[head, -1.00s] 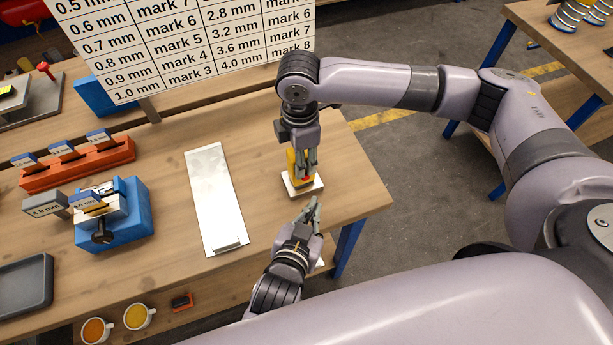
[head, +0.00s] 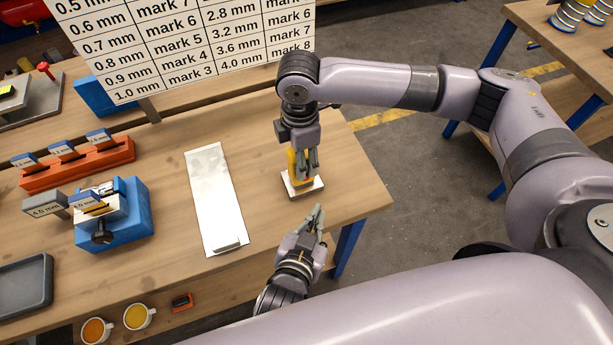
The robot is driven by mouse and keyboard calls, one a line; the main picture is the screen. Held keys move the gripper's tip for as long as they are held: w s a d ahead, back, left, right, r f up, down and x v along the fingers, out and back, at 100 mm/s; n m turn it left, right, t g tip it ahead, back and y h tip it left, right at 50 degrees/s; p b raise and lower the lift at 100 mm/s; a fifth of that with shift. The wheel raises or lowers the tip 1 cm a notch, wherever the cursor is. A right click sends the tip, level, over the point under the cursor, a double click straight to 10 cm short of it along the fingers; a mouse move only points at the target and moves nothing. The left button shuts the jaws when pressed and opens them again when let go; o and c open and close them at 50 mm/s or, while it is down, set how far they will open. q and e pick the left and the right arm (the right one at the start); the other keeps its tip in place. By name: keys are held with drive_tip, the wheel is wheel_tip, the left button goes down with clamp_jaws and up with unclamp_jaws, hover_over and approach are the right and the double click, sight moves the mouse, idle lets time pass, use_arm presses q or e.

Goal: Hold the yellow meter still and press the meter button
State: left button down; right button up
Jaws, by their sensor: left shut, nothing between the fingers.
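The yellow meter (head: 292,163) stands on a small white plate (head: 303,191) near the right end of the bench. My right gripper (head: 307,168) comes down over it from above and is shut on it. The fingers cover much of the meter, and its button cannot be made out. My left gripper (head: 318,209) is shut and empty. Its fingertips point up toward the meter from below, apart from it, near the bench's front right edge.
A white sheet-like strip (head: 213,190) lies left of the meter. Further left are a blue fixture (head: 127,225), an orange rack (head: 75,170) and a grey tray (head: 25,285). Two cups (head: 138,316) stand lower down. A thickness chart (head: 185,40) stands behind.

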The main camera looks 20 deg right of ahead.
drive_tip(key=shift+o, duration=1.2)
wheel_tip(320, 180, up, 12)
